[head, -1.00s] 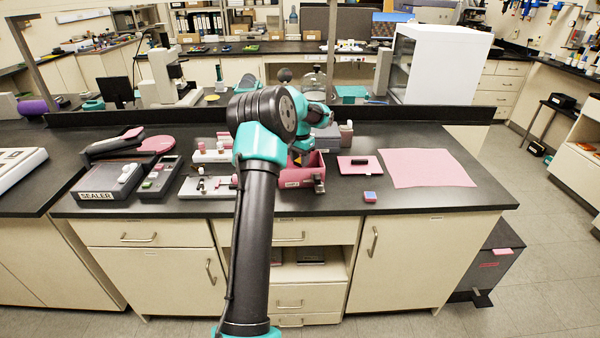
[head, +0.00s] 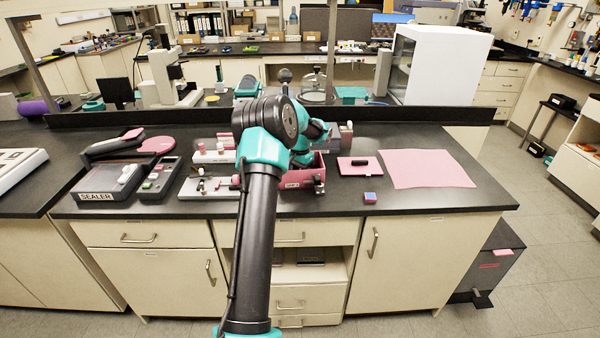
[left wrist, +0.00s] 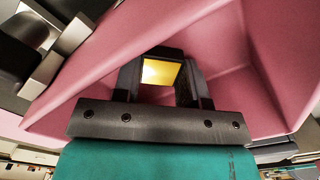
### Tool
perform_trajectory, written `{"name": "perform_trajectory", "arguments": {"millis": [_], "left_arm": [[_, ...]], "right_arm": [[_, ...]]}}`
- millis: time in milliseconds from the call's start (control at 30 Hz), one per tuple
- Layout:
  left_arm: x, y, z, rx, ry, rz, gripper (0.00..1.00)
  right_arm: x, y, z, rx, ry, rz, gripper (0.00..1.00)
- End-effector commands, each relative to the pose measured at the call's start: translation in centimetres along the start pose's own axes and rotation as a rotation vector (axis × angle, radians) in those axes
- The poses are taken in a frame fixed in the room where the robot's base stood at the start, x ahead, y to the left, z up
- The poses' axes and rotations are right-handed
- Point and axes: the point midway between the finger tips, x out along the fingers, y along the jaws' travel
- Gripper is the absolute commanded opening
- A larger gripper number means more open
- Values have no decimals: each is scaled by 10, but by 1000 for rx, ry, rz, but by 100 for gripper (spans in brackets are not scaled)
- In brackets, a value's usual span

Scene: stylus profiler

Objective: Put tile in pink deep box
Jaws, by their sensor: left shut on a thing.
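The pink deep box (head: 292,181) stands on the black bench, partly hidden behind my left arm in the head view. In the left wrist view its pink walls (left wrist: 275,50) surround the fingers. My left gripper (left wrist: 160,88) is shut on a shiny yellow-gold tile (left wrist: 160,71). The tile is between the fingertips, inside or just over the box opening; I cannot tell whether it touches the floor of the box. In the head view the fingers and the tile are hidden by my arm and the box. My right gripper is not in view.
Left of the box are a grey tray with small parts (head: 207,188), a handheld device (head: 160,178) and a sealer (head: 108,180). To the right lie a pink pad with a black piece (head: 359,165), a small blue-topped block (head: 370,198) and a flat pink sheet (head: 427,168).

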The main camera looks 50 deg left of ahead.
Motion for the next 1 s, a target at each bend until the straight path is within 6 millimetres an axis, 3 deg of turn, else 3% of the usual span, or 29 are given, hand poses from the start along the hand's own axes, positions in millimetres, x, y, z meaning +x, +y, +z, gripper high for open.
{"name": "perform_trajectory", "arguments": {"millis": [200, 233, 500, 833, 1000], "left_arm": [[3, 0, 0, 0, 0, 0, 0], [3, 0, 0, 0, 0, 0, 40], [2, 0, 0, 0, 0, 0, 64], [-1, 0, 0, -1, 1, 0, 64], [-17, 0, -1, -2, 3, -1, 64]], "right_arm": [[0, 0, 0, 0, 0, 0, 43], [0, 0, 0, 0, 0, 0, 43], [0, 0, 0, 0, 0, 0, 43], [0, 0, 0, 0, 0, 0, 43], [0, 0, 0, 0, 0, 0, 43]]}}
